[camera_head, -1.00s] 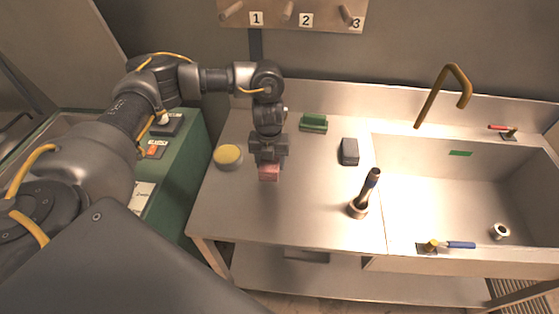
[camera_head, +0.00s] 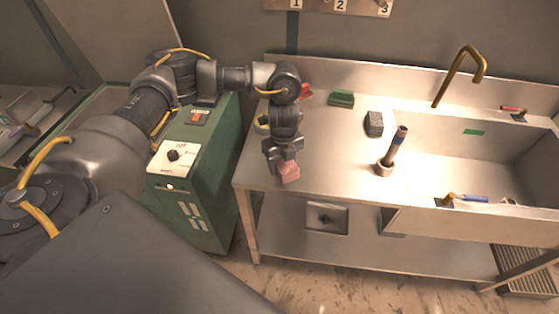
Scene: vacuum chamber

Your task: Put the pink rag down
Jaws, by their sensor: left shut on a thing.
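The pink rag (camera_head: 289,172) is a small pinkish block-like piece in the jaws of my left gripper (camera_head: 284,164). My left gripper is shut on it and points down over the front left part of the steel table (camera_head: 340,158). I cannot tell whether the rag touches the tabletop. My right gripper is not in view.
A green sponge (camera_head: 341,98) and a dark grey block (camera_head: 374,123) lie farther back. A yellow-topped round container is partly hidden behind my arm. A green cabinet (camera_head: 200,165) stands left.

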